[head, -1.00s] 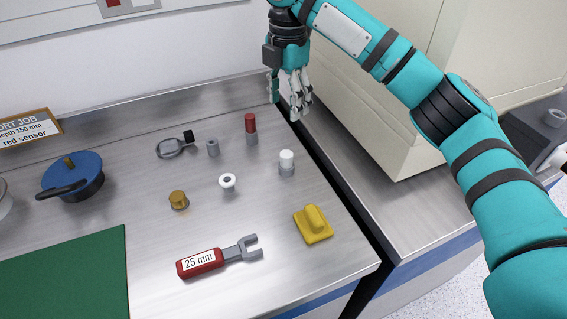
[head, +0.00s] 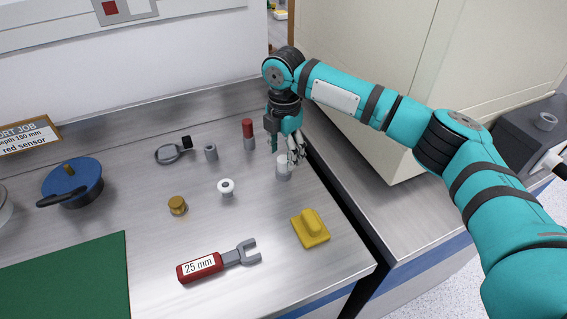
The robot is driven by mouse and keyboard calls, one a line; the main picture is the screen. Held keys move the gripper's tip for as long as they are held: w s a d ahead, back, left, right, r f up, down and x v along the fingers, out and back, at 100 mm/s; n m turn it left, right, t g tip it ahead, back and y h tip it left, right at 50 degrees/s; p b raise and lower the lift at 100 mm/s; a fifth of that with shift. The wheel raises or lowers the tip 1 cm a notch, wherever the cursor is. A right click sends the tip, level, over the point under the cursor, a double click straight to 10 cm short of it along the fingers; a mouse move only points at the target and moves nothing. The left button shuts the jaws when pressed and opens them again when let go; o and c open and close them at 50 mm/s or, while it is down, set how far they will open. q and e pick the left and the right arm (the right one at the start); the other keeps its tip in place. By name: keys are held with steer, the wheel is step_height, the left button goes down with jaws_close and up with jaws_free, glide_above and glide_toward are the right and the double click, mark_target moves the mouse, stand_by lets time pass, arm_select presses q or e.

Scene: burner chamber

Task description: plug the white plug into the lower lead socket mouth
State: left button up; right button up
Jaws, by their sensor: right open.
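The white plug (head: 283,174), a short cylinder with a white top and grey base, stands upright on the steel bench near its right edge. My right gripper (head: 287,153) points down over it, fingers open, and hides part of its top. I cannot tell whether the fingers touch it. My left gripper is out of view. No lead socket mouth can be made out.
A red-topped cylinder (head: 248,134) stands just left of my gripper. A white ring-shaped piece (head: 226,187), brass knob (head: 177,205), yellow block (head: 310,228) and red-handled wrench (head: 219,262) lie nearby. A beige cabinet (head: 385,75) rises at right, beyond a dark gap.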

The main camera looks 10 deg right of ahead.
mark_target(284, 159)
step_height(284, 159, down, 4)
steer(key=shift+r, duration=0.25)
jaws_close()
stand_by(0.3)
step_height(284, 159, up, 10)
steer(key=shift+r+b, duration=0.1)
steer(key=shift+b, duration=0.4)
